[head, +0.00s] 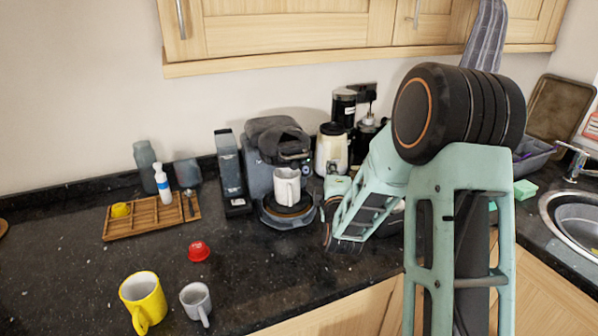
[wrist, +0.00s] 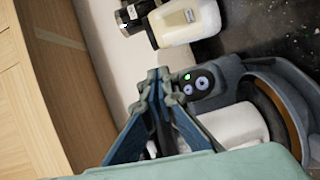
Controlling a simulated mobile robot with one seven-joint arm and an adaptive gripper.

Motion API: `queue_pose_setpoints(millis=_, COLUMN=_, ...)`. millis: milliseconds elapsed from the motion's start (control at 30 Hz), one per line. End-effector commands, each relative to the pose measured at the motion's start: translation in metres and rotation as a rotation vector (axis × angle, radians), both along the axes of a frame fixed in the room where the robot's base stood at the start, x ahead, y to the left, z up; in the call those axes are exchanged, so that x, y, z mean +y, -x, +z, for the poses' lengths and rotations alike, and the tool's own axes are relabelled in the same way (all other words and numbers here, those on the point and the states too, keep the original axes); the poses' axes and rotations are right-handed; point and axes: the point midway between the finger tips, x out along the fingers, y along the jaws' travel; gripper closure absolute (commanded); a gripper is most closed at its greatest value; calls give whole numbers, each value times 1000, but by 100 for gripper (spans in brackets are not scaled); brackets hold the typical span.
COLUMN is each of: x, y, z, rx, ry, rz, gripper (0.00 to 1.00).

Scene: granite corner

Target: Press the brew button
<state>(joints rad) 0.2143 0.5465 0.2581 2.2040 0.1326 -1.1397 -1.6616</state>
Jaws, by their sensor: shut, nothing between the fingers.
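The grey coffee machine (head: 259,176) stands against the back wall in the head view. A white mug (head: 287,190) sits on its round base under the spout. In the wrist view, a dark panel on the machine carries two round buttons (wrist: 203,82), with a small light spot beside them. Which one is the brew button I cannot tell. My gripper (wrist: 158,76) is shut and empty, its fingertips just left of this panel in the wrist view. I cannot tell whether they touch it. The white mug (wrist: 235,126) also shows there, partly hidden by the gripper.
A blender-like appliance (head: 332,150) stands right of the machine, and a narrow dark appliance (head: 230,165) stands left. My arm covers the counter's right part, before the sink (head: 577,215).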

Motion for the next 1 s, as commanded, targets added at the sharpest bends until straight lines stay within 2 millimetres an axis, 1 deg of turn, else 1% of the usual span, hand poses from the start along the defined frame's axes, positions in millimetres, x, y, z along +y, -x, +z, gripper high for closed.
queue_pose_setpoints(millis=267, x=0, y=0, z=0, rx=1, ry=0, rz=0, gripper=100)
queue_pose_setpoints(millis=433, x=4, y=-6, z=-5, rx=3, ry=0, rz=1, gripper=100)
queue_pose_setpoints(millis=833, x=29, y=-45, z=-32, rx=2, ry=-2, rz=0, gripper=100)
queue_pose_setpoints(millis=900, x=34, y=-51, z=-39, rx=1, ry=0, rz=1, gripper=100)
queue_pose_setpoints(millis=1000, x=38, y=-58, z=-42, rx=0, ry=1, rz=1, gripper=100)
